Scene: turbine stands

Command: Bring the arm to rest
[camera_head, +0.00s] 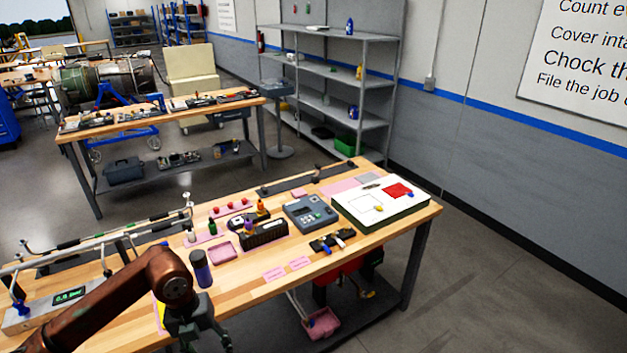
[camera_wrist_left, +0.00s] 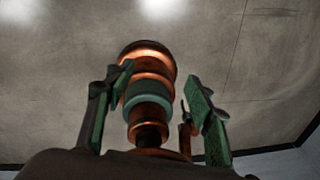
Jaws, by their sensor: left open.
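My left arm comes in from the lower left in the head view, bent at a brown joint in front of the near workbench (camera_head: 255,285). My left gripper (camera_head: 205,338) hangs at the bottom edge of that view, in front of the bench's near edge and partly cut off. In the left wrist view the left gripper (camera_wrist_left: 158,105) has its two green-padded fingers spread apart. A copper and teal banded shape shows between them in that picture; I cannot tell its distance, and it may be part of my own body. My right gripper is not in view.
A pink tray (camera_head: 222,251), a grey device (camera_head: 310,212) and a white board (camera_head: 381,203) lie farther along. A lower shelf holds another pink tray (camera_head: 322,323). Open floor (camera_head: 500,290) lies right of the bench.

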